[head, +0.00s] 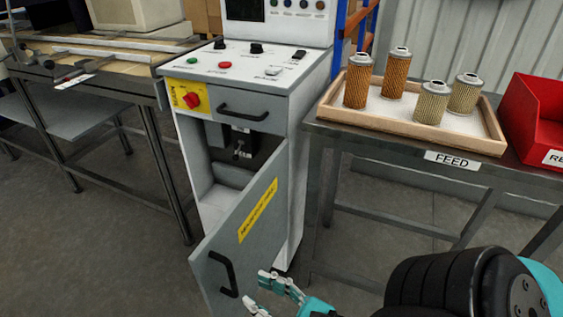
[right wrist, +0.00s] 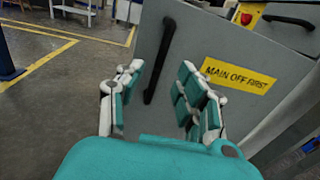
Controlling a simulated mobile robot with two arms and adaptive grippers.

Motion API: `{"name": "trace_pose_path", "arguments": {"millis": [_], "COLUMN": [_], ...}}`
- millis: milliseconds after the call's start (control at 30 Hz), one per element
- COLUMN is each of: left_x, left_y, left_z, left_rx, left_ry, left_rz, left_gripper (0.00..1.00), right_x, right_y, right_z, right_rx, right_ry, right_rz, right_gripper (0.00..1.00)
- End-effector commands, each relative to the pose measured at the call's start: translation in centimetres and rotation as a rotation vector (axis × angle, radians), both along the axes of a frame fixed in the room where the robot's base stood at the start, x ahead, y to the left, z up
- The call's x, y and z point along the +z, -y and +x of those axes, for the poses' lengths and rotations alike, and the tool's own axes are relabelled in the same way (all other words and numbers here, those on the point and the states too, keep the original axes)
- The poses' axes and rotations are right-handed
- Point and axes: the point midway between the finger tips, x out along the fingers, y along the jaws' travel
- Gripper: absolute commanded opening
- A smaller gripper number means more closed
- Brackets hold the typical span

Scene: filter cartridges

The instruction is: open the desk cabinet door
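The desk cabinet door (head: 240,240) is a grey panel with a yellow label (head: 258,209). It stands swung open, and the cabinet's inside (head: 235,160) shows behind it. Its black bar handle (head: 223,273) is near the free edge. My right gripper (head: 264,291) is open beside the handle in the head view. In the right wrist view, the handle (right wrist: 158,60) lies between and beyond the two spread fingers; I see no grip on it. My left gripper is not in view.
The white cabinet (head: 262,95) has a drawer with a black handle (head: 243,112) and a red switch (head: 192,100). Right of it, a table bears a wooden tray (head: 455,140) of filter cartridges and a red bin (head: 540,115). A bench (head: 85,60) stands left. Floor before the door is clear.

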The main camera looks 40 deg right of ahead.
Motion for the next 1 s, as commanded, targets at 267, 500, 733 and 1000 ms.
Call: {"name": "trace_pose_path", "arguments": {"millis": [267,500,733,1000], "left_x": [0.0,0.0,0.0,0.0], "left_y": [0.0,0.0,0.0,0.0], "left_z": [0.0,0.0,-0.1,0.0], "left_rx": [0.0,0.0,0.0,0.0], "left_ry": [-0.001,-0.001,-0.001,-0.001], "left_rz": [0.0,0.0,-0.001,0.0], "left_gripper": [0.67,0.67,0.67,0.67], "right_x": [-0.1,0.0,0.0,-0.3], "right_y": [1.0,1.1,1.1,0.6], "right_z": [-3.7,-4.1,-4.0,-3.8], "right_rx": [0.001,-0.001,-0.001,0.018], "right_ry": [-0.003,0.0,0.0,0.012], "right_rz": [0.0,0.001,0.001,-0.054], "right_gripper": [0.36,0.36,0.36,0.36]}}
